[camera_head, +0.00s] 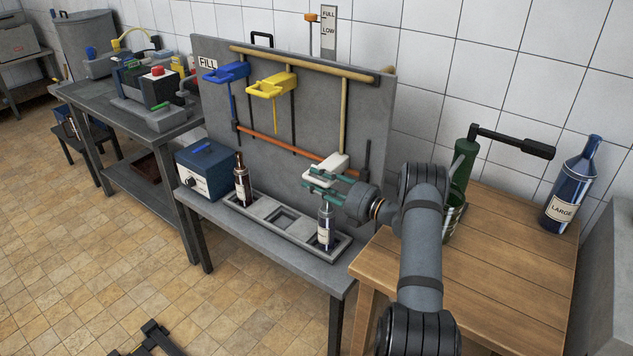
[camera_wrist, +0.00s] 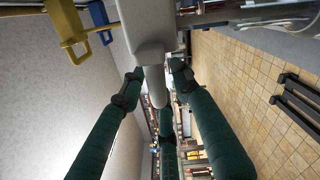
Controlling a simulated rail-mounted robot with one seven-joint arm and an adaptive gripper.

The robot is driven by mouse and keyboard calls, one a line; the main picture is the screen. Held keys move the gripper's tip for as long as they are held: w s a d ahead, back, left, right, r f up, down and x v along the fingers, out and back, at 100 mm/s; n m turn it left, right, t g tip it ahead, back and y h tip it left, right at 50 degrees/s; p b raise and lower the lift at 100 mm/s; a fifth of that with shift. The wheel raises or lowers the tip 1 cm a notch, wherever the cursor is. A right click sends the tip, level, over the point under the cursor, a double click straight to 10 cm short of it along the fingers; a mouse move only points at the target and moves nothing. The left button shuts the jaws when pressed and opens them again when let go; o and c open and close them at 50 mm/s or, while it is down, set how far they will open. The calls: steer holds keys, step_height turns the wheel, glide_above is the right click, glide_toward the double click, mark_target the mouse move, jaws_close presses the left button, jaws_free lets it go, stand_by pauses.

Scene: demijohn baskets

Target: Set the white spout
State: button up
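The white spout (camera_head: 334,164) hangs low on the grey fill board, above a small labelled bottle (camera_head: 326,228) in the right end of the grey tray. My gripper (camera_head: 316,183) has its teal fingers at the spout, from the front right. In the wrist view, the white spout (camera_wrist: 148,38) points its nozzle down between my fingers (camera_wrist: 158,84). The fingertips lie either side of it; whether they press on it cannot be told. The blue spout (camera_head: 226,73) and yellow spout (camera_head: 271,85) hang higher, to the left.
A brown bottle (camera_head: 242,183) stands at the left end of the tray (camera_head: 296,252); the middle slot looks empty. A blue box (camera_head: 207,168) is beside it. The wooden table (camera_head: 497,262) on the right holds a large blue bottle (camera_head: 567,196) and a green corking device (camera_head: 465,163).

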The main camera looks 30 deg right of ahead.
steer(key=shift+c, duration=1.4)
jaws_close()
